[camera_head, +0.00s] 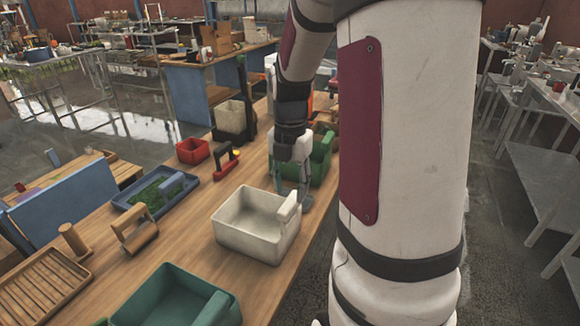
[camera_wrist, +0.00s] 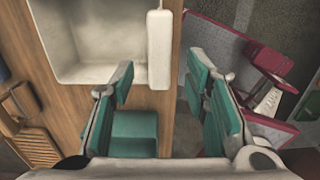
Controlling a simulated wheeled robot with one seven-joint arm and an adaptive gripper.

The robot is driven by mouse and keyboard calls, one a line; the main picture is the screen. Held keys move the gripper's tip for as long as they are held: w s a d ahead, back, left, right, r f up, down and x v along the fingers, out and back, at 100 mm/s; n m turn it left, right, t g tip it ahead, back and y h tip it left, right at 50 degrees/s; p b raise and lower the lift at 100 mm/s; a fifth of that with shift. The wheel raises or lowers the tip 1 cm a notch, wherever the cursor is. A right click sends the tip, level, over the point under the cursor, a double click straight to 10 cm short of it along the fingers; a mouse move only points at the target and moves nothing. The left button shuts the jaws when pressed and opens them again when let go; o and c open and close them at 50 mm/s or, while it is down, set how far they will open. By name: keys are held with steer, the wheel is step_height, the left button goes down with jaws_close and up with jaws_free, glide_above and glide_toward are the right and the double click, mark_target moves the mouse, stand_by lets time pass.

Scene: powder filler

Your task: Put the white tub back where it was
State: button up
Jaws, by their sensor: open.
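The white tub (camera_head: 246,235) is an open rectangular box with a thick handle on its right side. It rests upright on the wooden table (camera_head: 150,265). In the wrist view the white tub (camera_wrist: 85,74) is at the upper left, with its pale handle (camera_wrist: 158,48) near the middle. My gripper (camera_head: 305,198) is low beside the tub's handle side, partly in front of the green tub behind. In the wrist view my gripper's (camera_wrist: 163,85) teal-padded fingers are apart, with the handle's lower end between their tips. I cannot tell whether they touch it.
A green tub (camera_head: 175,298) stands at the near edge, another green tub (camera_head: 321,165) behind my gripper. A blue tray (camera_head: 130,208), a red box (camera_head: 193,151), a wooden handled tool (camera_head: 136,235) and a slatted tray (camera_head: 40,290) lie left. Bare wood surrounds the white tub's left side.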

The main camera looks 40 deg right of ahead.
step_height(320, 180, up, 6)
steer(key=s+a+r+m+t, duration=0.25)
steer(key=a+r+m, duration=0.45)
steer(key=a+m, duration=0.45)
steer(key=s+a+r+m+t, duration=0.1)
steer(key=s+a+m+t, duration=0.2)
steer(key=s+a+m, duration=0.5)
steer(key=shift+a+r+m, duration=0.4)
steer(key=shift+a+m, duration=0.45)
steer(key=shift+m, duration=0.4)
steer(key=shift+s, duration=0.1)
